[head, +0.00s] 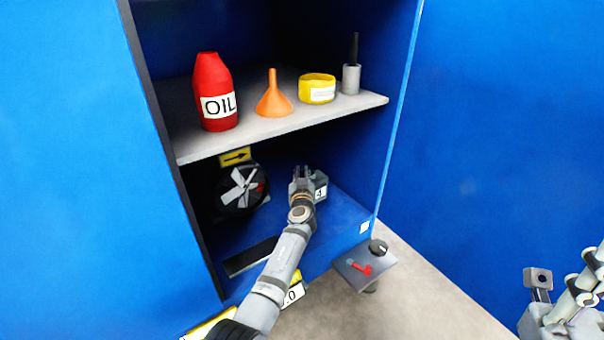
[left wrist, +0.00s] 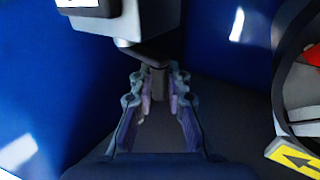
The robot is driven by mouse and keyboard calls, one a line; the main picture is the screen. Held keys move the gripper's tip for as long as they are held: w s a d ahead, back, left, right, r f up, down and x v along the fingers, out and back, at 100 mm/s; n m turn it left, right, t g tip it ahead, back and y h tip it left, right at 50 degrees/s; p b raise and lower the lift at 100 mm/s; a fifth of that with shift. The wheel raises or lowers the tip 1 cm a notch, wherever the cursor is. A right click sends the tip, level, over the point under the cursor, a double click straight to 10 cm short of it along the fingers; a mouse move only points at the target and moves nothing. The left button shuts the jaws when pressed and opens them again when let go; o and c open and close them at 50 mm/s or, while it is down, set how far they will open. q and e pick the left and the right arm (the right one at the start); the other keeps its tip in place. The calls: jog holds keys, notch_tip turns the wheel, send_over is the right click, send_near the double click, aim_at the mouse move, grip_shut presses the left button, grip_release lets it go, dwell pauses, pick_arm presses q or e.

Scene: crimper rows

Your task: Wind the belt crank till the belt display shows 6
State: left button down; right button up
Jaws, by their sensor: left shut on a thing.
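A grey box (head: 321,180) stands inside the blue cabinet under the shelf. Its white display (head: 320,193) seems to read 4. In the left wrist view the box (left wrist: 150,22) is at the top, with a dark crank arm and handle (left wrist: 158,82) below it. My left gripper (head: 302,174) reaches in at the box. In the left wrist view its fingers (left wrist: 158,98) are shut on the crank handle. The crank is mostly hidden by my gripper in the head view. My right arm is at the lower right, away from the cabinet; its jaws are unclear.
A dark fan wheel (head: 240,190) stands left of my gripper under a yellow arrow sign (head: 235,157). The shelf (head: 280,125) above holds a red oil bottle (head: 212,90), an orange funnel (head: 272,97) and other items. A grey panel with a red lever (head: 362,268) is at the front right.

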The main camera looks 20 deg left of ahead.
pick_arm(q)
jog(key=m+h+p, duration=0.1)
jog(key=h, duration=0.1)
jog(key=w+a+m+h+p, duration=0.1)
jog(key=m+h+p, duration=0.2)
jog(key=h, duration=0.1)
jog(key=shift+w+a+t+h, duration=0.15)
jog(key=shift+a+t+h, duration=0.15)
jog(key=shift+t+h, duration=0.1)
jog(key=c, duration=1.3)
grip_release()
jog(key=shift+a, duration=0.1)
